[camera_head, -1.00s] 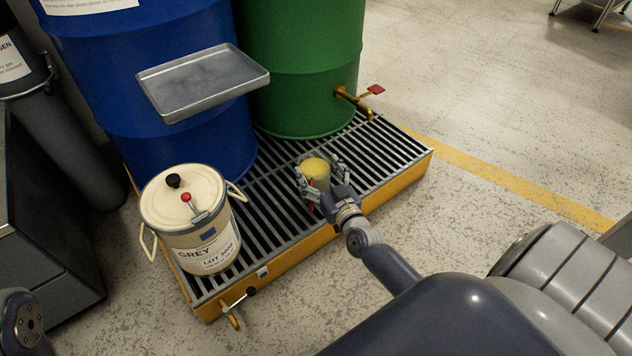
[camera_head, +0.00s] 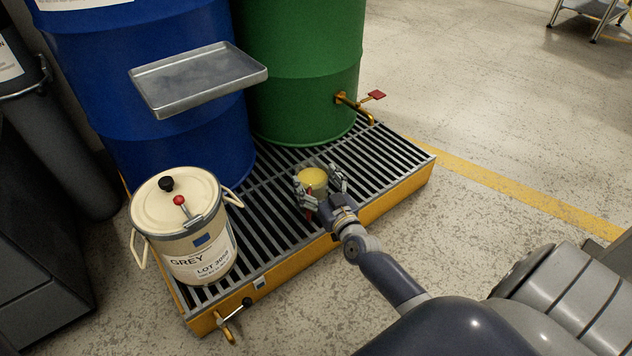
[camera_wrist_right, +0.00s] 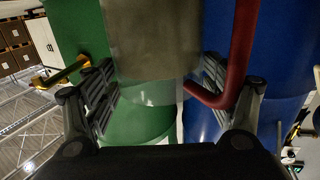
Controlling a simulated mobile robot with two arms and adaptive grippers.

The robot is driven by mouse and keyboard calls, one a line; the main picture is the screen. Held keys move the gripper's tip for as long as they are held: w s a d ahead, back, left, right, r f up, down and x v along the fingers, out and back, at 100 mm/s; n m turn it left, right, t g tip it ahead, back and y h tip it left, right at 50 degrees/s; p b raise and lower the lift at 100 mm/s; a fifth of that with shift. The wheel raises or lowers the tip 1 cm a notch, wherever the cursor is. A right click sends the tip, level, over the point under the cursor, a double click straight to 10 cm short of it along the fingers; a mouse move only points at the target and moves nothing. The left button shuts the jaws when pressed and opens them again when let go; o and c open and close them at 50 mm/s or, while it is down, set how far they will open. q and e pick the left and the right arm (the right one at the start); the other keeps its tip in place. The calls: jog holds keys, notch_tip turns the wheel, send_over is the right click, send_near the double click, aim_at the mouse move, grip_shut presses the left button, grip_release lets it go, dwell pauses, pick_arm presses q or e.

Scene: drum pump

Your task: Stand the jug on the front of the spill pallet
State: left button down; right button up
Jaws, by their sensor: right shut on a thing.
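The jug (camera_head: 313,177) shows in the head view as a small round vessel with a yellow top and a red handle low beside it. My right gripper (camera_head: 321,186) is shut on it, with fingers on both sides. The jug is over the front part of the spill pallet (camera_head: 375,207), in front of the green drum. I cannot tell whether its base touches the grate. In the right wrist view, the jug (camera_wrist_right: 152,40) is a greyish wall between the fingers of my right gripper (camera_wrist_right: 155,85), with its red handle (camera_wrist_right: 243,50) at right. My left gripper is out of view.
A cream pail (camera_head: 187,235) labelled GREY stands on the pallet's left front. A blue drum (camera_head: 165,150) and green drum (camera_head: 300,80) stand behind. A metal tray (camera_head: 200,75) is in front of the blue drum. A brass tap (camera_head: 352,104) juts from the green drum. Bare grate surrounds the jug.

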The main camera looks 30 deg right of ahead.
jog(key=shift+r, duration=0.15)
jog(key=o, duration=2.1)
jog(key=shift+f, duration=0.2)
